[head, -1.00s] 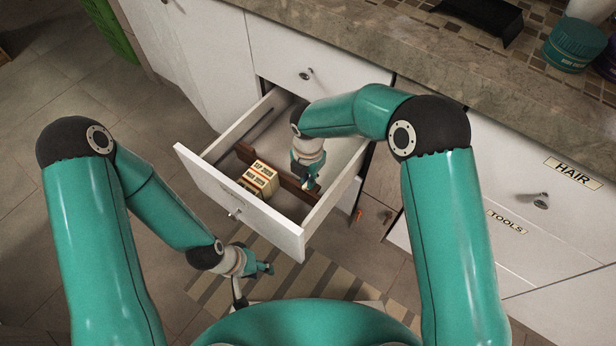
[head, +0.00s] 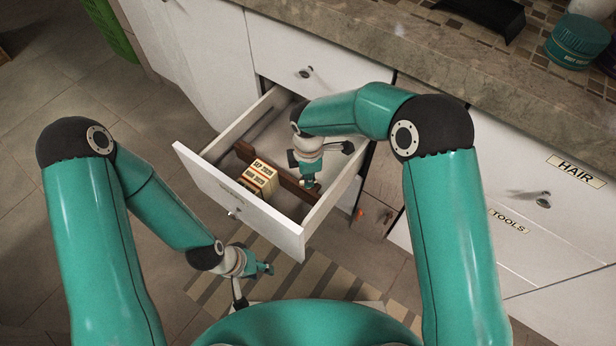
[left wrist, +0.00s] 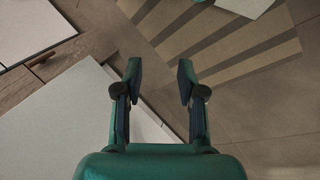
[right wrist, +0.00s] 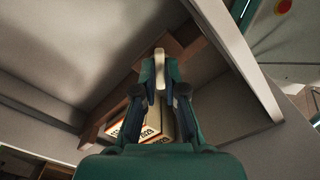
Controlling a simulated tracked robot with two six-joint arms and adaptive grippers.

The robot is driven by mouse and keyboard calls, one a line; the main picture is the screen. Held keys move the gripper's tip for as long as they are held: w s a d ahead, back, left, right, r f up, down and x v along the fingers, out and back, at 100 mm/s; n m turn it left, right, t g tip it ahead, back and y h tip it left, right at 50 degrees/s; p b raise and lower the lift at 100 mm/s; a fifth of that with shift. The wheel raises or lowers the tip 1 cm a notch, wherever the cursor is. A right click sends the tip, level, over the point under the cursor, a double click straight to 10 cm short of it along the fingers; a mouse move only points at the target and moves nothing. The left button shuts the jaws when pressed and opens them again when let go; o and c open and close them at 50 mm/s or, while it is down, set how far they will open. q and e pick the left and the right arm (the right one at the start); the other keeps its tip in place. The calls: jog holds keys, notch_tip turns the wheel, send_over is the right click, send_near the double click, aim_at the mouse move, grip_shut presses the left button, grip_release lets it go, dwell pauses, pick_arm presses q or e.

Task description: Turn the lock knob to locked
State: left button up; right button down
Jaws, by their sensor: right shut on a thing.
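My right gripper (head: 308,182) is down inside the open white drawer (head: 205,180). In the right wrist view its fingers are shut on a narrow pale piece (right wrist: 160,68), above a brown wooden divider (right wrist: 183,38). I cannot tell whether this piece is the lock knob; no other part is clearly a lock knob. Much of the pale piece is hidden by the fingers, and the head view does not show it clearly. My left gripper (head: 262,270) is outside the drawer, low over the floor, with fingers apart and nothing between them in the left wrist view (left wrist: 160,80).
Small boxes (head: 259,178) with date labels stand in the drawer, beside the wooden divider (head: 290,180). Closed fronts labelled HAIR and TOOLS (head: 508,222) are on the right. A teal jar (head: 577,42) is on the counter (head: 400,55). A striped mat (head: 290,265) lies on the floor.

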jog(key=m, duration=0.4)
jog(key=shift+w+a+m+b, duration=0.1)
jog(key=shift+m+b, duration=0.3)
jog(key=m+b, duration=0.1)
jog(key=m, duration=0.3)
jog(key=shift+r+m, duration=0.15)
jog(key=shift+m, duration=0.25)
jog(key=c, duration=1.2)
grip_release()
jog(key=shift+c, duration=0.2)
notch_tip(320, 180, up, 12)
